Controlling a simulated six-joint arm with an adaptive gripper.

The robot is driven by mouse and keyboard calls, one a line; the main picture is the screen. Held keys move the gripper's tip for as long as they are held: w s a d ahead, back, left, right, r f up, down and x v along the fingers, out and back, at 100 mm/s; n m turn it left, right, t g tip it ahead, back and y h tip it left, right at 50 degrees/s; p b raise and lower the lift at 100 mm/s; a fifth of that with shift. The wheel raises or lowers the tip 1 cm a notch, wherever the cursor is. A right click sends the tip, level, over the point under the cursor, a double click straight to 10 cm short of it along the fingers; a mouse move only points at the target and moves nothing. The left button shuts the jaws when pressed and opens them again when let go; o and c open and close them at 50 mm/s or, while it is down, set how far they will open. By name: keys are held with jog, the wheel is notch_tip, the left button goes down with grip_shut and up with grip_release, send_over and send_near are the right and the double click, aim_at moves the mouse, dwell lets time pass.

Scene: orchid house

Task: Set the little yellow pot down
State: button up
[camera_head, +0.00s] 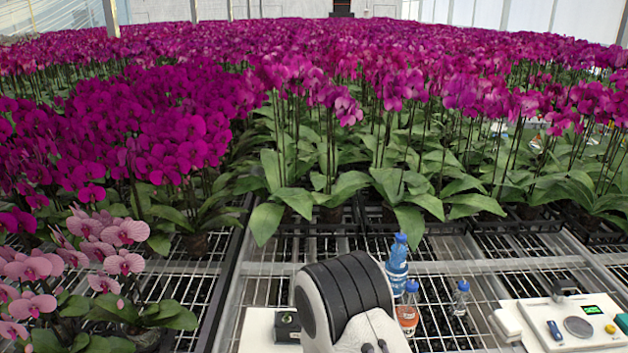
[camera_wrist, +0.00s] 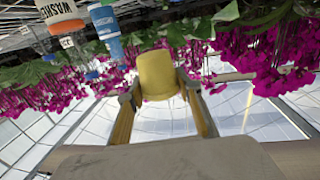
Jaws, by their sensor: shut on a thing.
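The little yellow pot (camera_wrist: 156,74) is in the wrist view, near the middle, between the two fingers of my gripper (camera_wrist: 160,92). The gripper is shut on it, one finger on each side. The wrist picture is upside down, with flowers hanging downward and the roof panes below. The pot's own tilt and its height above the bench are hard to tell. In the head view, neither the pot nor the gripper fingers show; my white and black arm part fills the bottom middle.
On the wire bench (camera_head: 270,290) stand a blue bottle (camera_head: 397,264), an orange-brown bottle (camera_head: 407,312) with a blue cap and a small clear bottle (camera_head: 460,298). A white device (camera_head: 570,335) with a green display lies at right. Pink orchids (camera_head: 60,265) are at left; purple orchids fill the back.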

jog(key=shift+w+r+n+y, duration=0.2)
jog(key=shift+r+y, duration=0.1)
jog(key=shift+r, duration=0.1)
jog(key=shift+w+r+n+y, duration=0.1)
jog(key=shift+r+n+y, duration=0.1)
jog(key=shift+r+y, duration=0.15)
jog(key=shift+w+d+r+n+y, duration=0.1)
jog(key=shift+r+n+y, duration=0.3)
jog(key=shift+r+y, duration=0.35)
jog(key=d+r, duration=0.8)
jog(key=d, duration=0.2)
jog(key=shift+w+d+r+h, duration=0.15)
jog(key=shift+d+h, duration=0.1)
jog(key=shift+h, duration=0.05)
jog(key=s+a+f+m+g+h, duration=0.2)
jog(key=s+a+f+m+h, duration=0.4)
jog(key=a+f+h, duration=0.35)
jog(key=s+a+f+m+g+h, duration=0.1)
jog(key=s+f, duration=0.1)
jog(key=s, duration=0.4)
jog(key=s+a+f+m+g+h, duration=0.1)
jog(key=s+f+m+g+h, duration=0.1)
jog(key=s, duration=0.5)
jog(key=shift+s+a+f, duration=0.15)
jog(key=shift+a, duration=0.1)
